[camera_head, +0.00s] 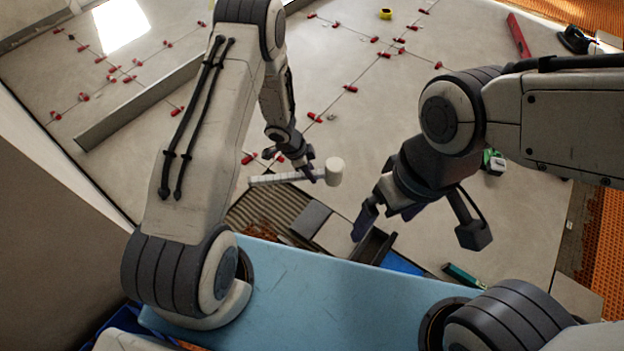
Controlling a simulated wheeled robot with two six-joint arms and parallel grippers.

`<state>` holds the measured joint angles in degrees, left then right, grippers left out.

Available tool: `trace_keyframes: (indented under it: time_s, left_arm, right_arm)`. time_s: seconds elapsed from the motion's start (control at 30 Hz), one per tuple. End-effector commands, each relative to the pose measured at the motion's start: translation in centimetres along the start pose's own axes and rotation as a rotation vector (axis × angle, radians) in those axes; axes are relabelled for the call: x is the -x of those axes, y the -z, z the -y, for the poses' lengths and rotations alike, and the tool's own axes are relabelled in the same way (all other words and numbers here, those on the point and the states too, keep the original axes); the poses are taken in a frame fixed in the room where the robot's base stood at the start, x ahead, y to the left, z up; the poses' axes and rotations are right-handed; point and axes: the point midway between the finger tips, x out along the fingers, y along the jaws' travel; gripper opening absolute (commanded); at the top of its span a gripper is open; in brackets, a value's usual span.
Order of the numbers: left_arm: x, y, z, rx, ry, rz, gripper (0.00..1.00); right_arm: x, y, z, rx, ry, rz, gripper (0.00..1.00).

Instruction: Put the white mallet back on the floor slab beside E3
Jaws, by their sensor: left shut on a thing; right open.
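The white mallet has a pale cylindrical head (335,171) and a light handle (268,180) pointing left. My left gripper (313,174) is shut on the mallet between its head and the end of its handle. The mallet lies roughly level in the picture, near the edge of the ridged brown patch; I cannot tell its height over the floor slab (400,112). My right gripper (385,217) is open and empty, to the right of the mallet and nearer to me. No label reading E3 can be made out.
Red clips (350,89) stand along the tile joints. A ridged brown patch (262,208) and a grey piece (311,219) lie near the blue surface (290,290). A long grey bar (140,105) lies left. A green-and-white object (494,162) and red bar (518,36) are right.

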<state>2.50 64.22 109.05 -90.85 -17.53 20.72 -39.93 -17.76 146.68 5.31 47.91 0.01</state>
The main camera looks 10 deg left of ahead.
Motion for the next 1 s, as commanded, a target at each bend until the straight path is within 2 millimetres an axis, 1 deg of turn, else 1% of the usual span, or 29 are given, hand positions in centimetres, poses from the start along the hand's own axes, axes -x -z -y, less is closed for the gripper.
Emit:
trace_keyframes:
  time_s: [0.03, 0.5, 1.0]
  left_arm:
    - [2.5, 0.8, 0.3, 0.021, 0.01, -0.001, 0.0]
    - [15.3, 4.5, 1.6, 0.241, 0.087, -0.003, 0.0]
    - [28.9, 7.9, 2.2, 0.474, 0.171, -0.006, 0.0]
  right_arm:
    - [2.1, 0.1, 0.1, 0.0, 0.0, 0.0, 1.0]
    - [11.5, 0.6, 0.8, 0.0, 0.0, 0.0, 1.0]
    - [21.5, 1.1, 1.6, -0.001, 0.0, 0.0, 1.0]
